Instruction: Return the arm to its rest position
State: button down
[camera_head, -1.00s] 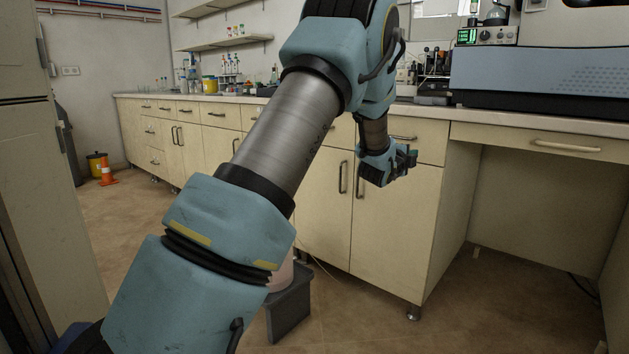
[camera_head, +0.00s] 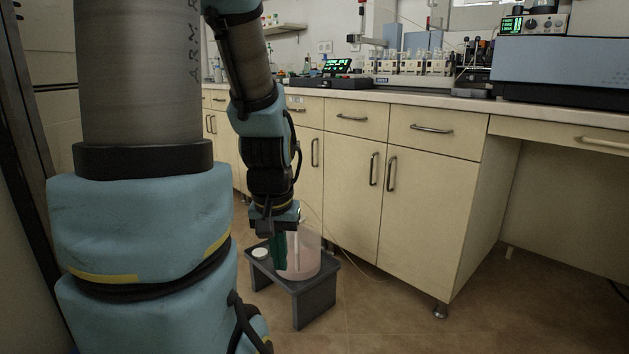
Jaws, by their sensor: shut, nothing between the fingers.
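My arm reaches up at the left of the head view, bends over and hangs down near the middle. My gripper (camera_head: 277,222) is at its lower end, pointing down, shut and empty. It is in front of the cabinets, over or just in front of a low dark grey stool (camera_head: 312,302). A translucent pinkish container (camera_head: 309,263) stands on the stool, right beside the gripper in the picture. A dark green shape overlaps the container's left side; I cannot tell whether it is part of the gripper. The fingertips are not clear.
Cream cabinets (camera_head: 352,180) run under a pale counter (camera_head: 455,107). A small white round item (camera_head: 260,253) lies on the stool's left part. Bottles (camera_head: 410,62) and a large blue-grey instrument (camera_head: 575,75) stand on the counter. The floor (camera_head: 420,335) at front right is clear.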

notch_tip(320, 180, up, 31)
jog(key=p, duration=3.1)
jog(key=shift+s+r, duration=0.2)
jog(key=shift+s, duration=0.05)
